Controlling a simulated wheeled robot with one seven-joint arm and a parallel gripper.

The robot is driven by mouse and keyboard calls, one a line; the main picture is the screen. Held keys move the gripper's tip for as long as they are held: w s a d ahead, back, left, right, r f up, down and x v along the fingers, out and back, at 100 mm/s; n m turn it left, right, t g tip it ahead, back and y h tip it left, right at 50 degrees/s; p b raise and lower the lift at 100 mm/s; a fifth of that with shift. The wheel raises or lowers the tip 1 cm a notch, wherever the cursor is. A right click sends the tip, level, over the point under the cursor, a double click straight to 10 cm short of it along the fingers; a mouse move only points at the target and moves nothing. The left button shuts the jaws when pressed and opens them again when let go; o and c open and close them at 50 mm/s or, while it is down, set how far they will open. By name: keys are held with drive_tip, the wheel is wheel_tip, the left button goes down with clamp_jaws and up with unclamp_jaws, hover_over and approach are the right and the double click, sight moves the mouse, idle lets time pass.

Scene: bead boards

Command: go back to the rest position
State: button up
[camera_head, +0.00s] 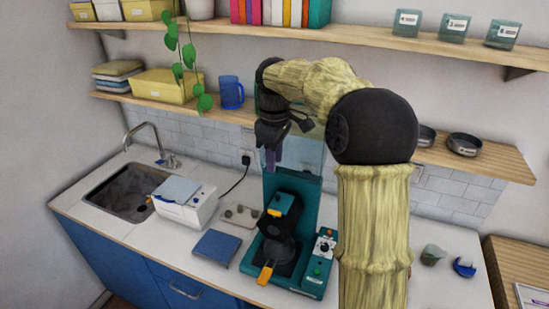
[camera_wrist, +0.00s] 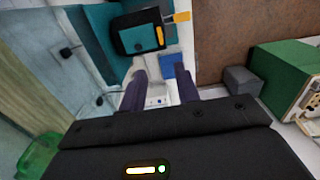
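My gripper (camera_head: 271,160) hangs in the air in front of the wall, its fingers pointing down, above the teal machine (camera_head: 318,251) on the counter. In the wrist view the two dark fingers of my gripper (camera_wrist: 164,88) stand apart with nothing held between them. The teal machine also shows in the wrist view (camera_wrist: 92,35), with its black part (camera_wrist: 137,38) and orange handle. My arm is raised and bent, and it hides part of the shelf and counter.
The counter holds a white box (camera_head: 186,205), a blue flat pad (camera_head: 216,249) and a small tray (camera_head: 242,216). A sink (camera_head: 125,192) is at the left. Shelves above carry a blue mug (camera_head: 231,92) and black bowls (camera_head: 464,143). A hanging plant (camera_head: 189,55) trails at the left.

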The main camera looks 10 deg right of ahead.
drive_tip(key=s+f+m+t+b, duration=0.2)
drive_tip(key=s+f+m, duration=0.9)
drive_tip(key=s+f, duration=0.7)
drive_tip(key=s+b, duration=0.1)
drive_tip(key=s, duration=0.2)
drive_tip(key=shift+s+f+t, duration=0.15)
drive_tip(key=shift+f+t, duration=0.15)
drive_tip(key=shift+a, duration=0.1)
